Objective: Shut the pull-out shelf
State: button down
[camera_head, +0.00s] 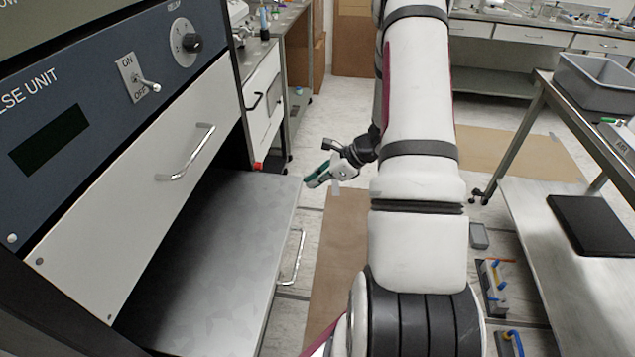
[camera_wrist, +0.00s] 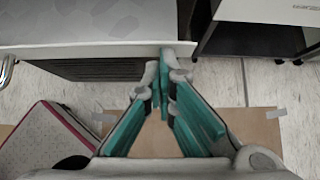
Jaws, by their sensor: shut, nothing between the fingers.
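The pull-out shelf (camera_head: 215,265) is a flat grey metal board. It sticks out from the cabinet below a white drawer front. Its bar handle (camera_head: 295,257) is on the front edge, and a bit of it shows at the left of the wrist view (camera_wrist: 6,70). My gripper (camera_head: 311,181) is beside the far front corner of the shelf, with its fingers toward it. In the wrist view my gripper (camera_wrist: 161,72) has its teal-padded fingers together and empty, by the right end of the shelf's front edge (camera_wrist: 90,50). I cannot tell whether they touch.
The cabinet's upper drawer front (camera_head: 145,180) has its own handle and is flush. A workbench (camera_head: 265,95) stands beyond. A metal table (camera_head: 560,265) is at the right, with a grey bin (camera_head: 600,85). Brown sheet (camera_head: 335,265) lies on the floor.

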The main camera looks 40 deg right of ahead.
aim_at(259, 176)
jog(key=w+a+b, duration=0.1)
jog(key=w+a, duration=0.2)
jog(key=w, duration=0.1)
jog(key=w+a+b, duration=0.2)
jog(key=w+a, duration=0.1)
jog(key=w+a+b, duration=0.1)
jog(key=w+a, duration=0.2)
jog(key=w, duration=0.1)
jog(key=shift+w, duration=0.3)
jog(key=shift+w+a+b, duration=0.3)
jog(key=shift+w+a, duration=0.15)
jog(key=shift+w, duration=0.05)
jog(key=shift+a, duration=0.1)
jog(key=shift+s+d, duration=0.2)
jog(key=shift+d, duration=0.05)
jog(key=s+d, duration=0.1)
jog(key=s, duration=0.1)
jog(key=s+d+r, duration=0.1)
jog(key=d, duration=0.1)
jog(key=shift+s, duration=0.35)
jog(key=p+v, duration=0.1)
jog(key=v, duration=0.7)
jog(key=shift+s+d+r, duration=0.15)
jog(key=shift+s+d, duration=0.05)
jog(key=shift+s, duration=0.05)
